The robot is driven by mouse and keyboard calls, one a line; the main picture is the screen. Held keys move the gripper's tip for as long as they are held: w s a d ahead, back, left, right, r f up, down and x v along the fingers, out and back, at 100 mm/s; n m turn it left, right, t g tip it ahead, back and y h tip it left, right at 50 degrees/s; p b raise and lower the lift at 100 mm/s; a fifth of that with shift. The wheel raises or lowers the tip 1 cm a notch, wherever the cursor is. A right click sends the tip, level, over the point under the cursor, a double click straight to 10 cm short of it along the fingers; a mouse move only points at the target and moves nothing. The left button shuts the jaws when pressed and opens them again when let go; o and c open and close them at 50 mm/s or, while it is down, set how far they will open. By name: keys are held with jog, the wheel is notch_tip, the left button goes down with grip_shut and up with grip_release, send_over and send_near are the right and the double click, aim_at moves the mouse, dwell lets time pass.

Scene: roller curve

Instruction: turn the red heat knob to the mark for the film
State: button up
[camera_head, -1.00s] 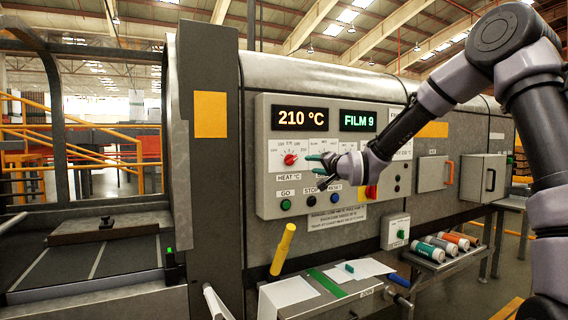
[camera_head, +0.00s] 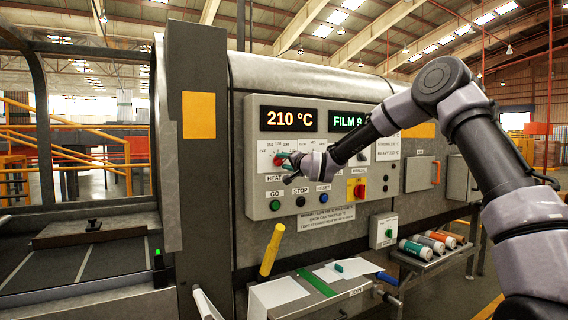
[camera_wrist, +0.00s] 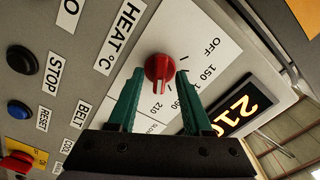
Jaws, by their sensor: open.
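The red heat knob (camera_head: 279,160) sits on the grey control panel, above the HEAT label (camera_head: 273,177). In the wrist view the knob (camera_wrist: 158,68) has its white pointer line toward the 210 end of the scale (camera_wrist: 200,75). My gripper (camera_wrist: 160,74) is open, with one green fingertip on each side of the knob; I cannot tell whether they touch it. In the head view my gripper (camera_head: 288,158) partly covers the knob and dial. The heat display (camera_head: 289,119) reads 210 °C. The film display (camera_head: 347,121) reads FILM 9.
Below the knob are the green GO button (camera_head: 275,205), the black STOP button (camera_head: 300,201) and the blue RESET button (camera_head: 324,198). A red switch on a yellow plate (camera_head: 357,190) is to the right. A card with small print (camera_head: 398,119) names STRONG and HEAVY temperatures.

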grip_shut()
jog(key=shift+n, duration=0.3)
jog(key=n, duration=0.2)
jog(key=shift+a+n, duration=0.1)
jog(key=shift+n, duration=0.2)
jog(key=n, duration=0.3)
jog(key=shift+n, duration=0.3)
jog(key=shift+f+n, duration=0.1)
jog(key=shift+n, duration=2.4)
